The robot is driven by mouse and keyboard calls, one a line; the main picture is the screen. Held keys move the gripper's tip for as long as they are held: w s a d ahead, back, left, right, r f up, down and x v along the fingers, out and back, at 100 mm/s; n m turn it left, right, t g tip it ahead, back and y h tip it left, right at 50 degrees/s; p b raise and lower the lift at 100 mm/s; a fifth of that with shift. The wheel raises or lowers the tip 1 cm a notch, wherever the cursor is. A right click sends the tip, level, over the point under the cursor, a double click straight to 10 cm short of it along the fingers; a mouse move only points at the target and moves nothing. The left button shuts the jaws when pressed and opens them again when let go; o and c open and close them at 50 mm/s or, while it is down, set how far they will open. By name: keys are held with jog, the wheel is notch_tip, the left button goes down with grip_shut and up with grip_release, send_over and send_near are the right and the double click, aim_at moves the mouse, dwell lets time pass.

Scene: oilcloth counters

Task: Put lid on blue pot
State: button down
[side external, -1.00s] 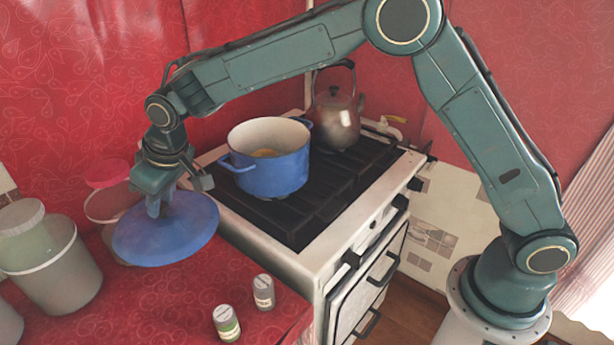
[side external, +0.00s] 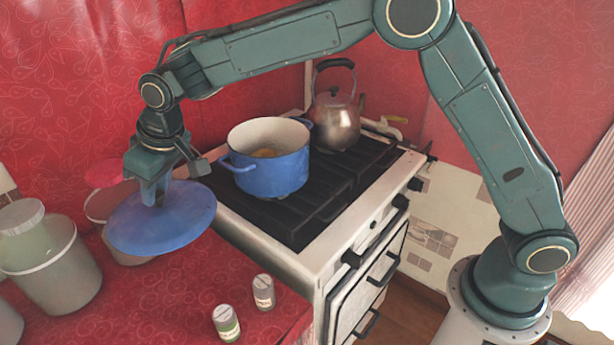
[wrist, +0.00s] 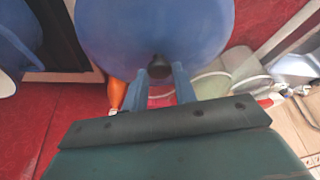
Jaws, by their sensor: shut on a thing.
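The blue lid (side external: 165,222) is held in the air above the red counter, left of the stove. It also fills the top middle of the wrist view (wrist: 150,30). My gripper (side external: 153,195) is shut on the lid's dark knob (wrist: 160,67), with a finger on each side. The blue pot (side external: 272,172) stands open on the stove top, right of the lid, with something orange-brown inside. Part of the pot shows at the left edge of the wrist view (wrist: 8,68).
A metal kettle (side external: 336,118) stands behind the pot on the black stove top (side external: 310,205). Grey-green canisters (side external: 55,270) and a red-lidded container (side external: 103,174) stand on the counter at left. Two small spice jars (side external: 226,323) (side external: 264,292) stand near the counter's front edge.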

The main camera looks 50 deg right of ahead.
aim_at(162, 193)
notch_tip(162, 193, up, 15)
jog(key=w+d+f, duration=0.1)
jog(key=d+f, duration=0.1)
jog(key=d, duration=1.3)
jog(key=w+d+f, duration=0.1)
jog(key=d+f, duration=0.2)
jog(key=d, duration=1.2)
jog(key=shift+d, duration=0.3)
jog(key=shift+f, duration=0.25)
jog(key=shift+f, duration=2.8)
jog(key=shift+f, duration=0.3)
